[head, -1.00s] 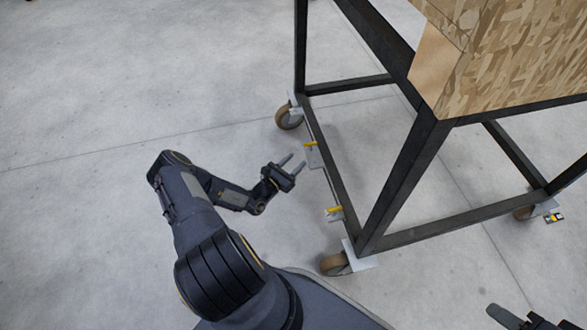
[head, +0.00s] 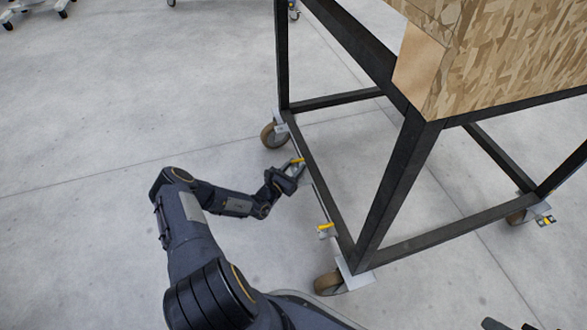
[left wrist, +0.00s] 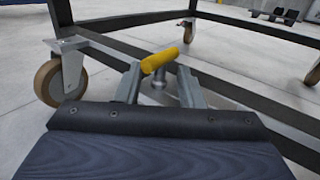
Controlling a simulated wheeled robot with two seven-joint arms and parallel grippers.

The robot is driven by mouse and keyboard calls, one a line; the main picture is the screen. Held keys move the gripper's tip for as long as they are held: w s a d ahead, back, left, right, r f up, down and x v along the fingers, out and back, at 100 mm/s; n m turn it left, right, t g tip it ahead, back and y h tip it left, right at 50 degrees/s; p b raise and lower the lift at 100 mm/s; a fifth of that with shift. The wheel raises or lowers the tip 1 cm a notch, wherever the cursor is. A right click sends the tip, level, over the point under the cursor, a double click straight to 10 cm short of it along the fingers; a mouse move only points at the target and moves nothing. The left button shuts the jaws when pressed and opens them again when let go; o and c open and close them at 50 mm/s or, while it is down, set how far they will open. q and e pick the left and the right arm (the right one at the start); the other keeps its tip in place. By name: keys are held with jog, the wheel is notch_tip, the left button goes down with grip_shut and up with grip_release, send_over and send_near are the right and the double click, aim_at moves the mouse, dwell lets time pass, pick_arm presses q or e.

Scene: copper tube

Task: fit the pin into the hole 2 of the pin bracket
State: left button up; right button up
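A pin with a yellow handle (head: 298,160) stands at a small plate on the cart's lower left rail. In the left wrist view its yellow handle (left wrist: 159,60) lies tilted above a short grey shaft. My left gripper (head: 297,170) is at this pin, open, with one finger on each side of the shaft; I cannot tell whether they touch it. A second yellow-handled pin (head: 326,228) sits at another plate nearer on the same rail. I cannot tell which hole is hole 2. Dark parts at the bottom right edge look like my right gripper (head: 508,325), mostly cut off.
The black cart frame (head: 390,185) carries a wood-chip board block (head: 500,55). Its casters (head: 273,136) stand close to the plates, one nearer caster (head: 329,283) too. Another yellow part (head: 546,220) is at the far right corner.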

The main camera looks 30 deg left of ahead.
pick_arm(q)
grip_shut()
jog(key=shift+r, duration=0.15)
jog(key=shift+r+p, duration=3.3)
jog(key=shift+p, duration=0.05)
